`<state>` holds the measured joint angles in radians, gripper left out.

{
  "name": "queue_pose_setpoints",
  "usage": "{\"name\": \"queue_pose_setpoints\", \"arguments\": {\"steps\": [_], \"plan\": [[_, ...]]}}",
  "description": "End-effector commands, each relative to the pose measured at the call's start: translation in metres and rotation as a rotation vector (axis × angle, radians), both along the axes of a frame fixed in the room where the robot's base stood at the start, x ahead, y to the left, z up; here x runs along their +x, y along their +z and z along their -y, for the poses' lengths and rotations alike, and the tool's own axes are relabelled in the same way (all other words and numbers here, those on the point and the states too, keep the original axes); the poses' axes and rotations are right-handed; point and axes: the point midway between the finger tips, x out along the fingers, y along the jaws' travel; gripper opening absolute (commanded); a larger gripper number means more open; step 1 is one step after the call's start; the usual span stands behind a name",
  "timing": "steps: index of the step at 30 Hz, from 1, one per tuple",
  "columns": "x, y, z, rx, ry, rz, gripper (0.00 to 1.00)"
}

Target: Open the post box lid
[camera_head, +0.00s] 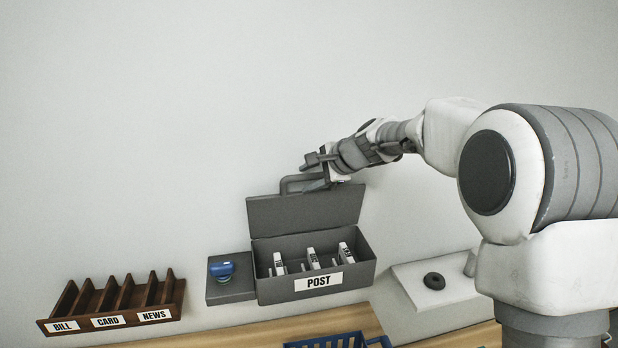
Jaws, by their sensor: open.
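The grey post box (357,279) stands against the wall, with a white POST label on its front. Its lid (305,211) is raised, standing up at the back edge, so the inside shows with several white labelled cards in it. A grey handle loop (290,185) rises from the lid's top edge. My gripper (318,172) is at the handle, above the raised lid. Its jaws are open. I cannot tell whether the fingers touch the handle.
A brown slotted rack (112,297) labelled BILL, CARD and NEWS is at the left. A grey block with a blue item (222,270) is beside the box. A white board with a dark ring (434,281) is at the right. A blue basket (330,343) shows at the bottom.

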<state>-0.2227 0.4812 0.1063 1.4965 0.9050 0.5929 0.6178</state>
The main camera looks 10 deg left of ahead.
Motion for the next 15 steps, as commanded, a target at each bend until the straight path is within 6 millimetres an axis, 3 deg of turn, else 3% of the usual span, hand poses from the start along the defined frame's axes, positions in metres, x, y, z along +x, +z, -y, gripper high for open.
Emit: {"name": "queue_pose_setpoints", "arguments": {"steps": [8,15], "plan": [[-0.015,0.021,0.023,0.001,-0.002,0.003,0.52],[-0.041,0.056,0.059,0.000,-0.003,0.005,0.52]]}}
